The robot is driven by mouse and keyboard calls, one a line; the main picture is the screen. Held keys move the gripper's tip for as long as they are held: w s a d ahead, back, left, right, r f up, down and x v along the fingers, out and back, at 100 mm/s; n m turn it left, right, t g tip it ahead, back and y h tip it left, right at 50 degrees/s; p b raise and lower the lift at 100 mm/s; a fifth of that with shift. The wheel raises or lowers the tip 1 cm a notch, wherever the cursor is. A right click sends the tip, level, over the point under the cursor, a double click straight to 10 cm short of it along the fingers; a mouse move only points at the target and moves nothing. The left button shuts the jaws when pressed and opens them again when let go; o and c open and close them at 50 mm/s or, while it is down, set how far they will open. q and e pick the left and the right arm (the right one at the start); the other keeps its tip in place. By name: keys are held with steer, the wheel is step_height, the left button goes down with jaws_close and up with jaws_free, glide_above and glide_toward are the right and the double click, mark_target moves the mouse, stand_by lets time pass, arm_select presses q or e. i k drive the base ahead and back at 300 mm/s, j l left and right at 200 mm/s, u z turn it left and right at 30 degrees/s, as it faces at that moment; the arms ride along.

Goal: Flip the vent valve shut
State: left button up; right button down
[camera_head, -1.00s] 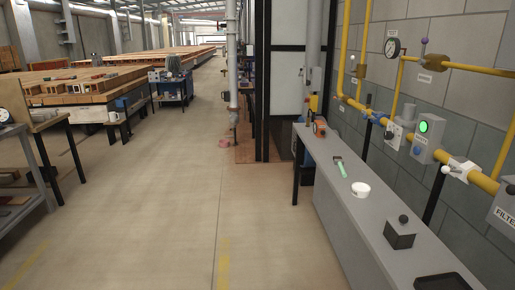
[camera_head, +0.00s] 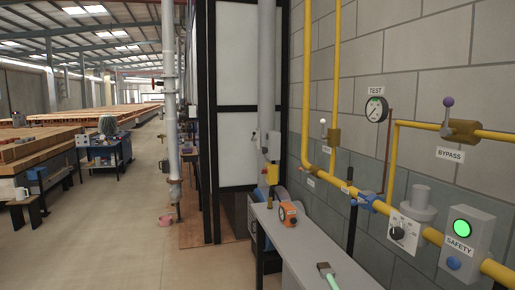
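No label reading "vent" is legible, so I cannot tell for sure which valve is the vent valve. A brass valve with a white-knobbed lever (camera_head: 323,125) sits on a vertical yellow pipe; its lever points up. Another brass valve with a purple-knobbed lever (camera_head: 448,104), also pointing up, is above a BYPASS label (camera_head: 450,154). A blue valve fitting (camera_head: 371,202) is on the lower yellow pipe (camera_head: 432,235). Neither of my grippers shows in this view.
A round gauge (camera_head: 376,109) hangs under a TEST label. A dial regulator (camera_head: 408,225) and a SAFETY box (camera_head: 465,242) with a lit green lamp are on the pipe. A grey bench (camera_head: 300,240) bearing an orange device (camera_head: 288,214) runs below. Open floor (camera_head: 120,240) lies left.

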mark_target(323, 137)
steer(key=i+z, duration=0.5)
steer(key=i, duration=0.15)
steer(key=j, duration=0.85)
steer(key=k+j+z, duration=0.1)
steer(key=j, duration=0.75)
